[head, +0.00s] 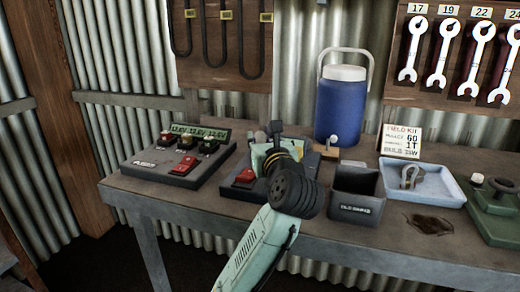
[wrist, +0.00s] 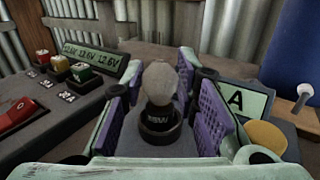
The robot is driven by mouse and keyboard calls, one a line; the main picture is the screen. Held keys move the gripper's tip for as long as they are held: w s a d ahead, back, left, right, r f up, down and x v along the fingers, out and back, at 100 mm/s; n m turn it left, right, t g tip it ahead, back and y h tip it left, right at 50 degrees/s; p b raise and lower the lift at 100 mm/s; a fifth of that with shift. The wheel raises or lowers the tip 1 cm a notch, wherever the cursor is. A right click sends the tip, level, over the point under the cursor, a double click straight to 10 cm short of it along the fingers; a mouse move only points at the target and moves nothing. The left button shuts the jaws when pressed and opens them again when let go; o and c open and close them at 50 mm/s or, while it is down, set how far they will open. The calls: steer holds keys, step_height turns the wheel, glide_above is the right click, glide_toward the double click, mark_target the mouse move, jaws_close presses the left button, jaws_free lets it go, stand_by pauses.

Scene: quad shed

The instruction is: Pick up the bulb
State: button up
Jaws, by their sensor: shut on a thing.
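The bulb (wrist: 160,84) shows in the wrist view, upright with a grey rounded glass and a dark round base with pale lettering. My gripper (wrist: 160,98) has its purple-padded fingers on either side of the bulb and is shut on it. A grey surface lies below the bulb; I cannot tell whether the base is clear of it. In the head view my gripper (head: 275,150) is over the middle device on the bench, and my arm hides most of it. I cannot make out the bulb clearly there.
On the bench (head: 330,222), a panel with a 12.6V display (head: 200,133) stands left. A blue cooler (head: 342,108) stands behind, right of my gripper. A dark bin (head: 355,193), a blue tray (head: 425,184) and a green device (head: 497,210) stand to the right.

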jaws_close()
steer(key=shift+r, duration=0.1)
